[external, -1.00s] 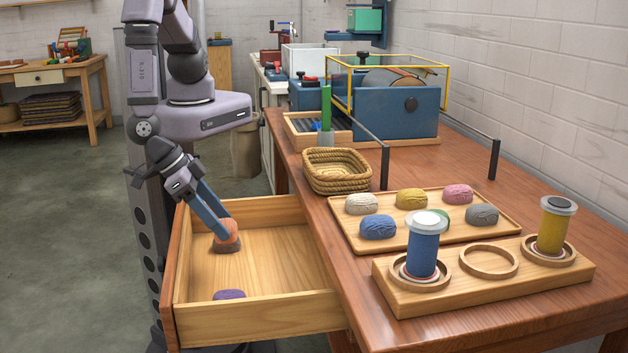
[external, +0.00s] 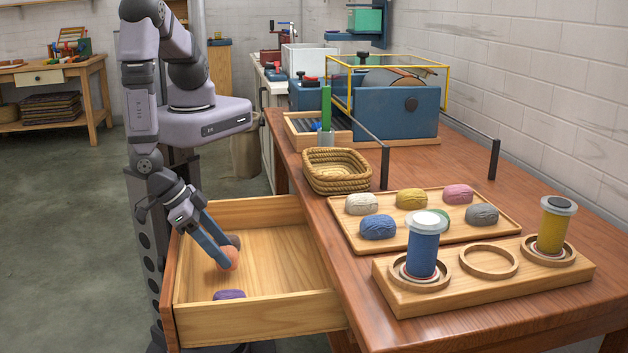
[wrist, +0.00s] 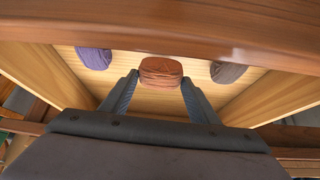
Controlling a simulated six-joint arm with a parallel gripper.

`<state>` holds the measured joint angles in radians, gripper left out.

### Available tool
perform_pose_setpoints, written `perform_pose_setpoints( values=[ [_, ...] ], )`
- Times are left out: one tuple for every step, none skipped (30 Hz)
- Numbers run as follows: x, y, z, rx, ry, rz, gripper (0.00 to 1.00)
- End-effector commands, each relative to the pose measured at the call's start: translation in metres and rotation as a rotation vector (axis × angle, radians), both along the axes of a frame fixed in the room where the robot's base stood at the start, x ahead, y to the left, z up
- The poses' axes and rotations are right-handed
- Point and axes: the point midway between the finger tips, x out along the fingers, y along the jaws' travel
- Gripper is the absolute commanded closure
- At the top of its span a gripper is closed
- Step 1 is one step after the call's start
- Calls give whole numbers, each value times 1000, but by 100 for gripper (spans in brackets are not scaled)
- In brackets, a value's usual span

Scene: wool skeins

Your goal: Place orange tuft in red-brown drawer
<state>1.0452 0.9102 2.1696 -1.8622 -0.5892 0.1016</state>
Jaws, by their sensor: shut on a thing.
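My gripper (external: 225,266) is inside the open drawer (external: 258,316), shut on the orange tuft (external: 231,257). In the wrist view the tuft (wrist: 161,72) sits between the two fingertips. It is at or just above the drawer floor; I cannot tell whether it touches. The drawer has light wood walls and floor and a red-brown front. A dark brown tuft (external: 235,241) lies just behind the orange one. A purple tuft (external: 229,294) lies in front of it. The wrist view shows the purple tuft (wrist: 94,57) at left and the brown one (wrist: 227,72) at right.
The right part of the drawer floor is bare. The workbench (external: 360,247) stands to the right. It carries a woven basket (external: 337,172), a tray (external: 345,218) with several tufts and a wooden holder (external: 480,280) with a blue spool and a yellow spool.

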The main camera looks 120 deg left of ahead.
Motion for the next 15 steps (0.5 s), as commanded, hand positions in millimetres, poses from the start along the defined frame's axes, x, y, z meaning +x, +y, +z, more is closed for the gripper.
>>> perform_pose_setpoints(
  values=[
    [-1,1,-9,3,3,0,65],
    [-1,1,-13,3,3,0,65],
    [-1,1,-18,4,2,-1,65],
    [0,1,-21,3,2,0,65],
    [-1,1,-24,3,1,1,65],
    [0,1,-27,2,1,0,65],
    [0,1,-28,3,1,-1,65],
    [0,1,-29,2,1,-1,65],
    [0,1,-30,1,1,0,65],
    [0,1,-30,1,1,0,65],
    [0,0,-30,1,1,1,65],
    [0,0,-30,1,1,1,65],
    [0,0,-30,1,1,1,65],
    [0,0,-29,1,1,1,65],
    [0,0,-29,1,1,1,65]
  ],
)
